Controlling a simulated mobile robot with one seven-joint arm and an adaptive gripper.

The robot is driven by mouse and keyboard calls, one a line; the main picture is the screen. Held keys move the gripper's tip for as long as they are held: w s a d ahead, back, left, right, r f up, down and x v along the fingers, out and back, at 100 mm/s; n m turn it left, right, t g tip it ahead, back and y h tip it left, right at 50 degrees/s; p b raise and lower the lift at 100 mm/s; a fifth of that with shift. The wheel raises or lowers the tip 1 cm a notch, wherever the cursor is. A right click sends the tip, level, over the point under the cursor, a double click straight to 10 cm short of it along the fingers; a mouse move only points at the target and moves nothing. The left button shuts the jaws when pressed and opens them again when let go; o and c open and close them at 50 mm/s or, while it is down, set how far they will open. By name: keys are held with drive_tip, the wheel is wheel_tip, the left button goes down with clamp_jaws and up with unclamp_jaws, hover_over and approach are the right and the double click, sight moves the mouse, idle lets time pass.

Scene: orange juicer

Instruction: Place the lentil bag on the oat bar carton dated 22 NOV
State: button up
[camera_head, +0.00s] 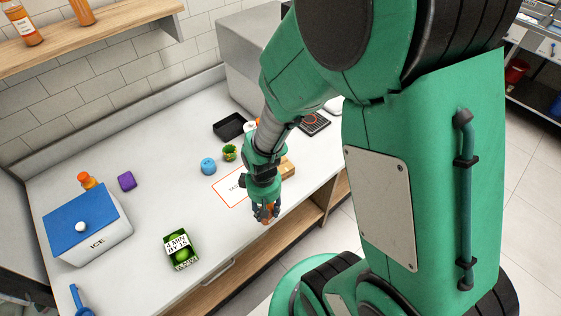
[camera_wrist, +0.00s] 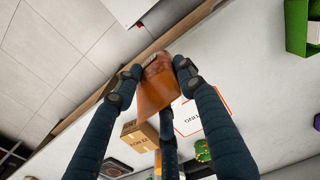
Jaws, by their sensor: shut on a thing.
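My gripper (camera_head: 266,212) is shut on an orange-brown bag, which I take to be the lentil bag (camera_wrist: 155,95). In the wrist view the bag sits between my gripper's fingertips (camera_wrist: 157,68), its flat side showing. In the head view only a little of the bag (camera_head: 268,219) shows, near the counter's front edge. A brown cardboard carton (camera_wrist: 140,138) stands on the counter, apart from the bag. In the head view the carton (camera_head: 288,167) is partly hidden behind my arm. Its printing appears upside down in the wrist view, and I cannot read the date surely. No second carton is clear.
A white mat with a red outline (camera_head: 225,186) lies beside my gripper. A blue round item (camera_head: 208,165), a small green item (camera_head: 230,152) and a black tray (camera_head: 229,125) stand behind. A green lime box (camera_head: 181,252) and an ice box (camera_head: 97,234) are left. Counter between is clear.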

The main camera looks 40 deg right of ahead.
drive_tip(key=w+d+r+p, duration=0.1)
drive_tip(key=d, duration=0.5)
drive_tip(key=w+d+r+p, duration=0.1)
drive_tip(key=w+d, duration=0.1)
drive_tip(key=d, duration=0.5)
drive_tip(key=shift+d+r+m, duration=0.15)
drive_tip(key=shift+r+m, duration=0.15)
drive_tip(key=shift+m, duration=0.1)
hover_over(280, 163)
drive_tip(key=shift+w+f+b, duration=0.1)
drive_tip(key=shift+f+b, duration=0.25)
drive_tip(key=shift+f, duration=0.4)
drive_tip(key=shift+f, duration=1.8)
drive_tip(key=shift+b, duration=0.3)
